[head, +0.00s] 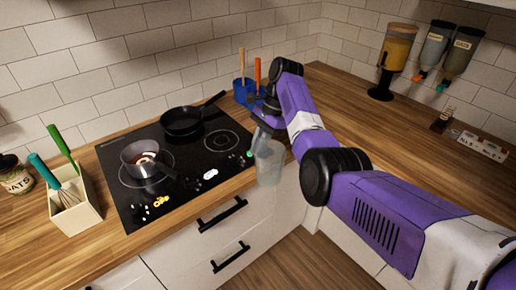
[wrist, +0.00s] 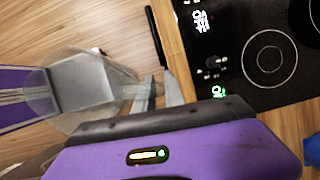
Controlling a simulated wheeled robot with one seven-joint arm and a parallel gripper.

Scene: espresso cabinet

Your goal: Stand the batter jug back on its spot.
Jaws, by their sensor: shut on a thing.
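The batter jug (head: 269,163) is a clear, see-through vessel. In the head view it hangs below my gripper (head: 262,124), in front of the counter's front edge to the right of the hob. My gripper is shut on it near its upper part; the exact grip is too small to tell. In the wrist view the jug (wrist: 88,84) is on the left, beside the fingers of my gripper (wrist: 160,95). No marked spot for the jug can be made out.
The black hob (head: 180,165) carries a saucepan (head: 144,158) and a frying pan (head: 190,121). A blue utensil holder (head: 243,91) stands behind my gripper. A utensil box (head: 77,215) stands left. The right counter (head: 365,125) has bare room.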

